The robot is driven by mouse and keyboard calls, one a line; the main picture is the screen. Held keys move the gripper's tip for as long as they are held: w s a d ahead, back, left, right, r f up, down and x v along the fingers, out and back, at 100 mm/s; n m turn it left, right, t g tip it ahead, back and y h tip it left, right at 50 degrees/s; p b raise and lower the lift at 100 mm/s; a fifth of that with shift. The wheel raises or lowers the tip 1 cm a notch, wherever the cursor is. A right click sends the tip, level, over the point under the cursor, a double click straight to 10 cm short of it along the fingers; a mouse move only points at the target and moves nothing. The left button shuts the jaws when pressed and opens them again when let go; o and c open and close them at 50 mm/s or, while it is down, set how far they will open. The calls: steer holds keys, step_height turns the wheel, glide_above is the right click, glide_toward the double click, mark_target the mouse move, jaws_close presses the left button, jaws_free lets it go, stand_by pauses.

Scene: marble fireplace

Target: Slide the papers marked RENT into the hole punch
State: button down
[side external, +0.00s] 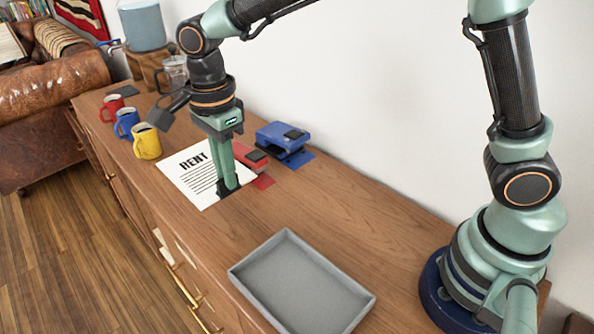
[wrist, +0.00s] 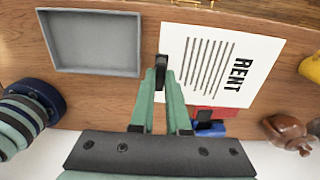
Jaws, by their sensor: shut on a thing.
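The white papers marked RENT (side external: 188,172) lie flat on the wooden top; they also show in the wrist view (wrist: 218,62). My gripper (side external: 228,188) points down and is shut on the papers' edge nearest the tray; its fingertips also show in the wrist view (wrist: 162,72). A red hole punch (side external: 252,158) stands by the papers' wall-side edge, partly hidden behind my gripper. In the wrist view the red punch (wrist: 212,111) is close to that edge; I cannot tell if they touch. A blue hole punch (side external: 283,137) stands just beyond, nearer the wall.
An empty grey tray (side external: 300,290) lies nearer my base. Red (side external: 112,107), blue (side external: 126,123) and yellow (side external: 147,142) mugs line the front edge beyond the papers. A glass jug (side external: 174,73) stands farther back. The wood between papers and tray is clear.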

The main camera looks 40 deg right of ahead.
step_height(320, 180, up, 4)
steer(key=shift+w+d+r, duration=0.1)
steer(key=shift+d+r, duration=0.05)
steer(key=shift+d, duration=0.15)
steer(key=s+d+f, duration=0.1)
steer(key=d+f, duration=0.2)
steer(key=d, duration=0.6)
steer(key=d+f, duration=0.4)
steer(key=d, duration=0.4)
steer(key=s+d+f, duration=0.6)
steer(key=s+d, duration=0.2)
steer(key=d, duration=0.4)
steer(key=shift+s+a+f, duration=0.1)
steer(key=shift+a+f, duration=0.05)
steer(key=shift+f, duration=1.15)
steer(key=shift+s+a+f, duration=0.1)
steer(key=shift+f, duration=1.2)
steer(key=shift+w+f, duration=0.4)
steer(key=shift+w, duration=0.2)
